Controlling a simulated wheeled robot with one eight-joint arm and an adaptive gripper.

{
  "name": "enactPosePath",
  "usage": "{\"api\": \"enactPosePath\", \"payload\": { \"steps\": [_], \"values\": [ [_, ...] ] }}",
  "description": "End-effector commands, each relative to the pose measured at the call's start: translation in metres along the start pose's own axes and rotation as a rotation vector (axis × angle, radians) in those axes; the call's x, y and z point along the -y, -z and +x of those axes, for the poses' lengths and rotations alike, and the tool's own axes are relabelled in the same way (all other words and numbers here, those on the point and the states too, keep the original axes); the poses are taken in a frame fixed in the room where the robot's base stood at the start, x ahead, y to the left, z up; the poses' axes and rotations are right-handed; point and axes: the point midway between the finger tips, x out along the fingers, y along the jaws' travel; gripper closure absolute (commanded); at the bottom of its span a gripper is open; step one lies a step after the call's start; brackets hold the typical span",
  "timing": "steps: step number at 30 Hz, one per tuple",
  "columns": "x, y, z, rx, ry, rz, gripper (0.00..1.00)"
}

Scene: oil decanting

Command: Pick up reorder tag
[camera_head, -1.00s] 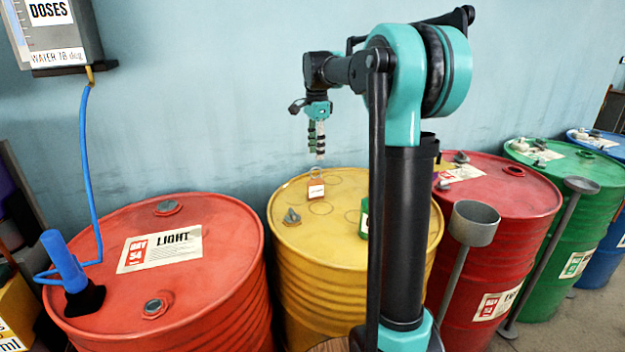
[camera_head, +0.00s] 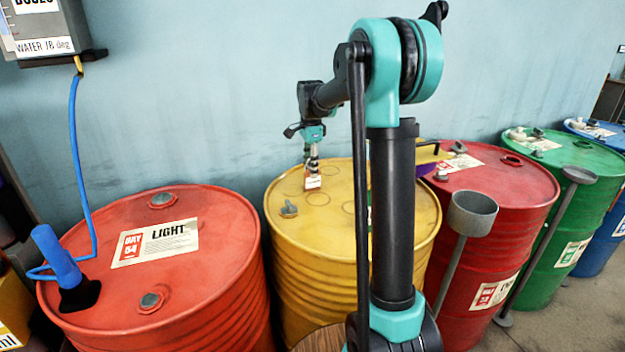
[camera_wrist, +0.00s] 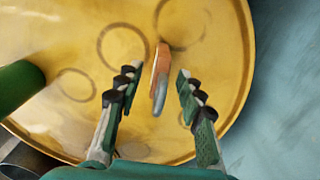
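The reorder tag (camera_head: 313,183) is a small orange-brown tag with a white label, standing on top of the yellow drum (camera_head: 340,185). In the wrist view the tag (camera_wrist: 161,68) appears edge-on, with a grey part at its near end. My gripper (camera_head: 312,163) points down at the tag, its fingers reaching around the tag's upper part. In the wrist view my gripper (camera_wrist: 158,76) is open, one finger on each side of the tag. Gaps show between the tag and both fingers.
A red drum labelled LIGHT (camera_head: 150,265) stands left, with a blue hose (camera_head: 75,150). Another red drum (camera_head: 500,190) and a green drum (camera_head: 540,175) stand right. A green container (camera_wrist: 18,86) is on the yellow drum in the wrist view. The wall is close behind.

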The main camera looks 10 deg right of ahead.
Motion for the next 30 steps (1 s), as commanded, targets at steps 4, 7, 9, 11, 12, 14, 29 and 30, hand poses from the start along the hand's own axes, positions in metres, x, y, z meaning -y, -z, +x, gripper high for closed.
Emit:
{"api": "enactPosePath", "payload": {
  "steps": [4, 7, 9, 11, 12, 14, 29, 30],
  "values": [
    [0.001, 0.0, 0.016, 0.0, 0.0, 0.0, 0.62],
    [0.001, -0.001, 0.031, 0.0, 0.0, 0.0, 0.62],
    [0.001, 0.0, 0.04, 0.0, 0.0, 0.0, 0.62],
    [0.001, 0.0, 0.046, 0.0, 0.0, 0.0, 0.62],
    [0.001, 0.0, 0.049, 0.0, 0.0, 0.0, 0.62],
    [0.001, 0.0, 0.051, 0.0, 0.0, 0.0, 0.62],
    [0.001, 0.0, 0.051, 0.0, 0.0, 0.0, 0.97],
    [0.001, 0.0, 0.051, 0.0, 0.0, 0.0, 1.0]
  ]
}}
